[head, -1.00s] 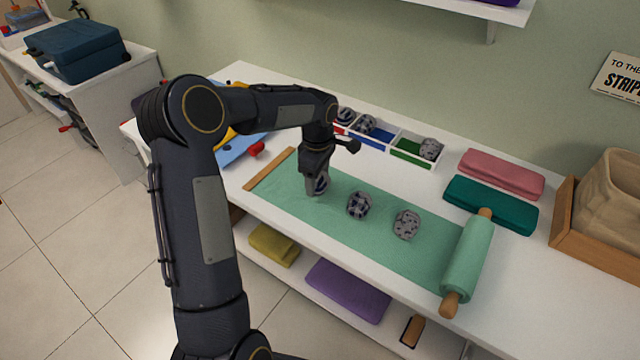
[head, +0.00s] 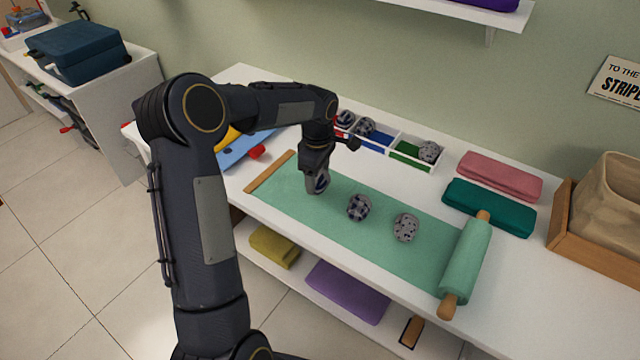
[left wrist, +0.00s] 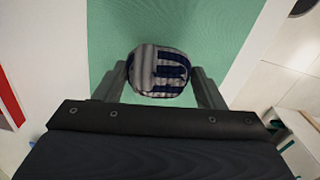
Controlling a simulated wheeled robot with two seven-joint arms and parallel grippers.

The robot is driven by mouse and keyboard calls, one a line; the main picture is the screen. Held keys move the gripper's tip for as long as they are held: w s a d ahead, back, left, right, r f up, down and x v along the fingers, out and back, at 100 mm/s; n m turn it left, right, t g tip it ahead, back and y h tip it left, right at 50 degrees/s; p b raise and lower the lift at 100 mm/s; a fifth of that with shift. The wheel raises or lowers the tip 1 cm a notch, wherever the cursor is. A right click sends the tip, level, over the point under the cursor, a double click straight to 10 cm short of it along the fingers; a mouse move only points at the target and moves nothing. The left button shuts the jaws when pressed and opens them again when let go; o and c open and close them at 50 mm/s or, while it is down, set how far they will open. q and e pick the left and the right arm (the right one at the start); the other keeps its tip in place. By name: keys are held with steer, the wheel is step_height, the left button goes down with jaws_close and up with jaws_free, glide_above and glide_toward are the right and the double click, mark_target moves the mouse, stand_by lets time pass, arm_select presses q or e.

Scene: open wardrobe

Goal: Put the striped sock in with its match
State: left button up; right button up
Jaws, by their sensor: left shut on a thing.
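My left gripper (head: 317,188) is shut on a rolled striped sock (left wrist: 158,72), grey with dark blue stripes, at the left part of the green mat (head: 290,196). In the left wrist view the sock sits between both fingers above the mat; I cannot tell whether it touches it. A white divided tray (head: 419,165) stands behind, with red, blue and green compartments. A sock (head: 345,119) lies in the red one, partly hidden by my arm, its pattern unclear. A patterned sock (head: 365,127) is in the blue one, a speckled sock (head: 429,151) in the green. My right gripper is not in view.
A checked sock (head: 359,207) and a spotted sock (head: 406,228) lie on the mat. The mat's rolled end (head: 467,265) is at right. Folded pink (head: 500,176) and teal (head: 490,206) cloths and a wooden tray with a beige bag (head: 612,200) stand further right.

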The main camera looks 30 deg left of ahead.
arm_select(q)
steer(key=shift+r+p, duration=1.6)
steer(key=shift+r, duration=1.05)
